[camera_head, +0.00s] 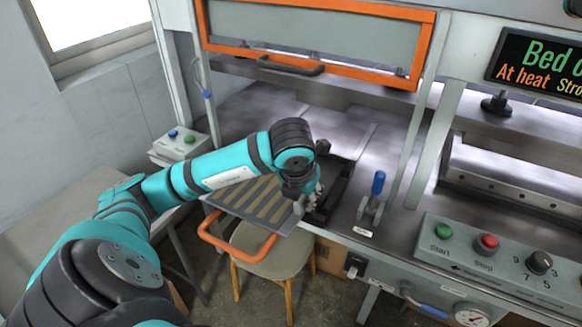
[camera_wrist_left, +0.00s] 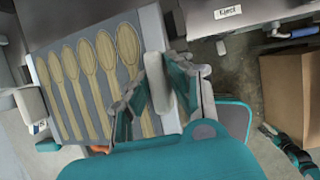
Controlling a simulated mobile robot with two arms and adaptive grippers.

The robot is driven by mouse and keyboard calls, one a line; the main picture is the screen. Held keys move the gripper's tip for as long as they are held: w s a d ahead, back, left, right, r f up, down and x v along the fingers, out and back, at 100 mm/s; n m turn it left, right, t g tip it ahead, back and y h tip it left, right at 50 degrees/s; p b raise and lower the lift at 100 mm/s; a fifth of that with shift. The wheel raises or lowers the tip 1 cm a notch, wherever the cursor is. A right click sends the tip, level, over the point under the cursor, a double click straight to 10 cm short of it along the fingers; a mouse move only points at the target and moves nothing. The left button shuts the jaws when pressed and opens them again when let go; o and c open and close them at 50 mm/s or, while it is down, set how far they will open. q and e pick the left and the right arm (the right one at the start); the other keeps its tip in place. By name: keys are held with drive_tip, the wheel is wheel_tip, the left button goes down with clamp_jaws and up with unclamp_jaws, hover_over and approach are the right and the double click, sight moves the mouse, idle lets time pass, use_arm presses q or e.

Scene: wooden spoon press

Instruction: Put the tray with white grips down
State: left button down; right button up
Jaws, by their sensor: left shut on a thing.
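The tray with white grips (camera_head: 284,223) is grey and holds several wooden spoons (camera_head: 258,199) side by side. In the head view it is at the press front, beyond an orange loop handle (camera_head: 237,241). My left gripper (camera_head: 307,203) is shut on the tray's right-hand side. In the left wrist view the tray (camera_wrist_left: 41,72) fills the left half, with one white grip (camera_wrist_left: 31,103) at its left. The fingers of my left gripper (camera_wrist_left: 150,88) close around the other grip (camera_wrist_left: 157,82). I cannot tell whether the tray touches what is below.
A dark frame (camera_head: 339,190) and a blue-handled lever (camera_head: 375,187) are right of the tray. A stool (camera_head: 272,262) stands below. A grey table (camera_head: 60,205) is at left. The orange-framed guard (camera_head: 320,38) is above the press bed. A cardboard box (camera_wrist_left: 291,95) is on the floor.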

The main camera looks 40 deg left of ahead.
use_arm(q)
drive_tip(key=shift+y, duration=0.6)
drive_tip(key=w+a+b, duration=0.1)
drive_tip(key=w+b, duration=0.1)
drive_tip(key=w, duration=0.2)
drive_tip(key=w+a+b, duration=0.2)
drive_tip(key=w, duration=0.3)
drive_tip(key=w+a+f+b, duration=0.1)
drive_tip(key=w+b, duration=0.1)
drive_tip(key=w, duration=0.3)
drive_tip(key=shift+w+a+b, duration=0.15)
drive_tip(key=shift+w+b, duration=0.05)
drive_tip(key=shift+b, duration=0.2)
drive_tip(key=shift+w+f, duration=0.15)
wheel_tip(320, 180, down, 4)
drive_tip(key=shift+r+b, duration=0.25)
drive_tip(key=shift+b, duration=1)
drive_tip(key=shift+r, duration=0.1)
use_arm(e)
wheel_tip(320, 180, down, 10)
drive_tip(key=s, duration=0.1)
drive_tip(key=shift+s+f, duration=0.25)
drive_tip(key=shift+s, duration=0.1)
drive_tip(key=shift+a, duration=0.1)
